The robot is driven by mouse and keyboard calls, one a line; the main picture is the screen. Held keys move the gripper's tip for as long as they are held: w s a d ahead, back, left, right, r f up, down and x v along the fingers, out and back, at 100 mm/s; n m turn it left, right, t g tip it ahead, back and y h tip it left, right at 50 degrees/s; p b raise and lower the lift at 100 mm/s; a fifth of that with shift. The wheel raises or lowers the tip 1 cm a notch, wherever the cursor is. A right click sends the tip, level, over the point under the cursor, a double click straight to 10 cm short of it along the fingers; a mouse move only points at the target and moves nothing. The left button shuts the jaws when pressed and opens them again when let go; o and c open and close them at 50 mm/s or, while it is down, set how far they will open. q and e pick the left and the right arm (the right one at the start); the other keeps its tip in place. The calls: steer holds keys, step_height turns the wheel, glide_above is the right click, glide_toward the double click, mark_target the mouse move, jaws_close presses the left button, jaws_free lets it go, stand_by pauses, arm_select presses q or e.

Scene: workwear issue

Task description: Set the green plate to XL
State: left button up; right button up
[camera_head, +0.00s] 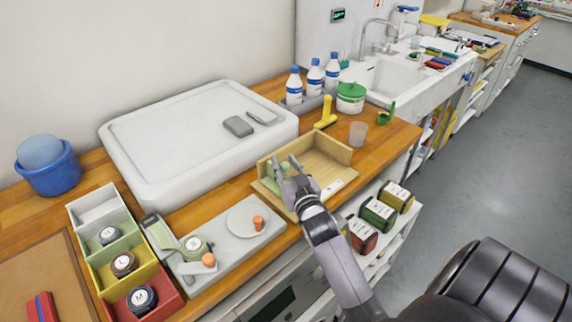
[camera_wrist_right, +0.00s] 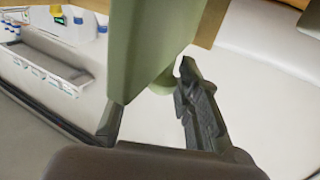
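My right gripper (camera_head: 285,167) reaches over an open wooden tray (camera_head: 332,146), its fingers apart around pale green material (camera_head: 270,186). In the right wrist view a flat green piece (camera_wrist_right: 150,45) hides part of the left finger, and a rounded green part lies by the tip of the right finger (camera_wrist_right: 197,105); I cannot tell whether the gripper (camera_wrist_right: 150,100) holds it. Another green piece with a round dial (camera_head: 195,246) lies on a grey board at the front left; its marking is too small to read. My left gripper is not in view.
A divided box (camera_head: 97,212) with white, green, yellow and red compartments stands at left. A large white tray (camera_head: 185,110) lies behind. Bottles (camera_head: 294,86), a green-lidded tub (camera_head: 350,98) and a clear cup (camera_head: 358,134) stand at the back right. Labelled boxes (camera_head: 378,214) sit on a lower shelf.

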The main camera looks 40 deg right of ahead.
steer(key=shift+o, duration=0.6)
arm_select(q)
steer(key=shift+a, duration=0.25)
arm_select(e)
steer(key=v, duration=1.2)
steer(key=shift+r, duration=0.1)
